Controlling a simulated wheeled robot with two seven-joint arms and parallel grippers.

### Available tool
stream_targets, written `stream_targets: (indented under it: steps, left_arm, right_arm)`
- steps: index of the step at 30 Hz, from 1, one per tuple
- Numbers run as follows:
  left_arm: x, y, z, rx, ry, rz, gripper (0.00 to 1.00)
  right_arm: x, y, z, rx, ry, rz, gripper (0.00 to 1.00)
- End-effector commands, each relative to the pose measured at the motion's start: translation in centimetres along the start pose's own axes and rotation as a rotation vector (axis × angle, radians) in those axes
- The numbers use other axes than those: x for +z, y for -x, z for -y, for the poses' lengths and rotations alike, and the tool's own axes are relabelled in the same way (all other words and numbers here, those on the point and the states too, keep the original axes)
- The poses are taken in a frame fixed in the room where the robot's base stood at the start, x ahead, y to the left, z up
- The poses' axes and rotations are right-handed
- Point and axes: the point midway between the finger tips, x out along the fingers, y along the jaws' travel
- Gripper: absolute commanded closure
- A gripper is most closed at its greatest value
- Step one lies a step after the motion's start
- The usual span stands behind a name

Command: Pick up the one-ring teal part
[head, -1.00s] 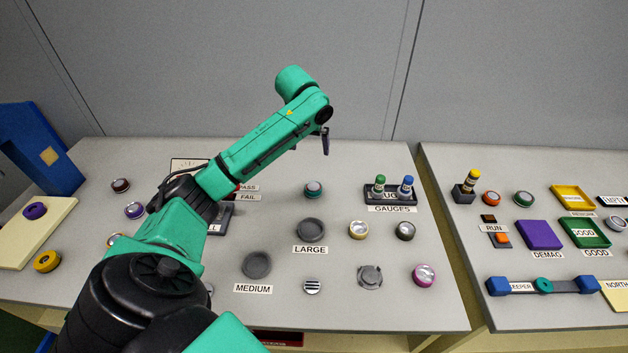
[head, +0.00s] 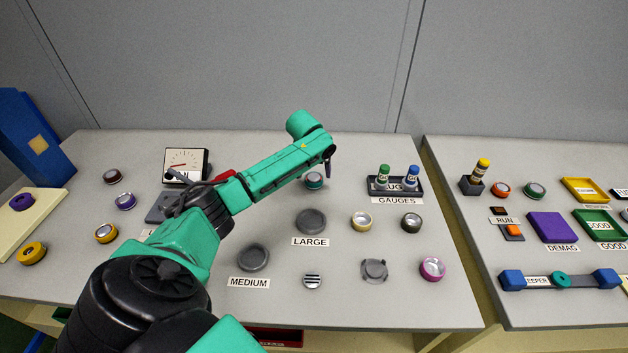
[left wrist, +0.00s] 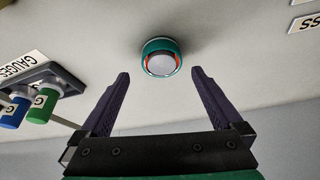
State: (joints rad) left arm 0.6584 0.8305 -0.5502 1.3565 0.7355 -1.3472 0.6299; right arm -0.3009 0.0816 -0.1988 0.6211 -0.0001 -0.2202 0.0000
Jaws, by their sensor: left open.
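A round teal part (head: 314,182) with a silver middle stands on the near table, behind the LARGE label. In the left wrist view the teal part (left wrist: 149,48) shows a pale disc with red marks around it; I cannot make out its ring count. My left gripper (head: 328,166) is close above and beside it in the head view, partly overlapping it. In the left wrist view the left gripper (left wrist: 160,73) is open and empty, its two dark fingers apart, with the part beyond the fingertips, roughly centred between them. My right gripper is not in view.
The gauge holder (head: 396,188) with green and blue gauges stands to the right. A meter (head: 186,164) stands behind my arm. Another green part (head: 535,190) is on the right table.

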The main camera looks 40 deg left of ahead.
Motion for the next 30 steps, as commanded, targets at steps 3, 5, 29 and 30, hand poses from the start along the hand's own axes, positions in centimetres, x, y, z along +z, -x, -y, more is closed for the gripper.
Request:
stream_targets:
  steps: [3,5,29,30]
  left_arm:
    - [0.7,-2.1,0.3,-0.003,0.0,0.004,0.0]
    - [0.7,-3.4,0.2,0.0,0.001,0.003,0.0]
    - [0.6,-4.3,0.3,-0.001,0.0,-0.002,1.0]
    - [0.5,-4.2,0.3,-0.001,0.0,-0.002,1.0]
  right_arm:
    - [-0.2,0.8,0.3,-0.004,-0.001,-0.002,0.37]
    - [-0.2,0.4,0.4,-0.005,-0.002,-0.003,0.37]
    - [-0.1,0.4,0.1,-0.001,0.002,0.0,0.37]
    - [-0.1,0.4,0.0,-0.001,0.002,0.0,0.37]
